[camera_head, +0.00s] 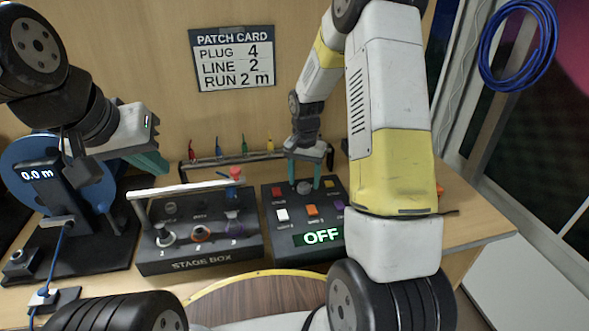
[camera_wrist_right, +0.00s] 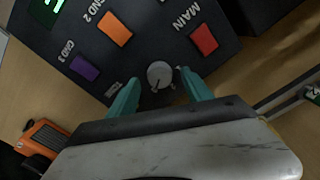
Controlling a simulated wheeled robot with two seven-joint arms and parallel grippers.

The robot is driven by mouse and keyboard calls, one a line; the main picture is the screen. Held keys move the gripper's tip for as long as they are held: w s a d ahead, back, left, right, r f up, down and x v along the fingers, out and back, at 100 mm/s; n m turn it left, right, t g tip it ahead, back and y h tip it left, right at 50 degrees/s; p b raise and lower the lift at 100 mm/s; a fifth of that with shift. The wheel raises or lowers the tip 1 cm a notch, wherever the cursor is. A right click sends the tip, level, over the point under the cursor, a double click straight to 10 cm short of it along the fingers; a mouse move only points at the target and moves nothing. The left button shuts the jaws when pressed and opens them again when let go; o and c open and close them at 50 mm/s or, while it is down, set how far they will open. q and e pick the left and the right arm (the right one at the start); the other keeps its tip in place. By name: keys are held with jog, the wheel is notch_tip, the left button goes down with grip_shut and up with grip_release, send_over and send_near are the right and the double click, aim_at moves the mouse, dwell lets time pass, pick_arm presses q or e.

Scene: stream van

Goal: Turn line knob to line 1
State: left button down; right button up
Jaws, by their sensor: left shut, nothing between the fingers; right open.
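The line knob, a small grey round knob (camera_head: 304,187), sits on the dark control box (camera_head: 268,238) whose display reads OFF. The knob also shows in the right wrist view (camera_wrist_right: 160,75), with a dark mark on its face; I cannot read which line it points to. My right gripper (camera_head: 304,179) points down over the box, with its teal fingers open on either side of the knob. In the right wrist view the fingers (camera_wrist_right: 157,84) straddle the knob, with a visible gap on each side. My left gripper (camera_head: 160,166) is shut and empty above the stage box's left side.
The stage box (camera_head: 199,266) with sockets, plugs and a white bar stands left of the control box. Coloured buttons, including an orange one (camera_wrist_right: 115,29) and a red one (camera_wrist_right: 204,39), surround the knob. A cable reel (camera_head: 75,165) stands far left. The patch card (camera_head: 232,58) reads line 2.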

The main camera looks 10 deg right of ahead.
jog(key=shift+f, duration=0.75)
grip_shut()
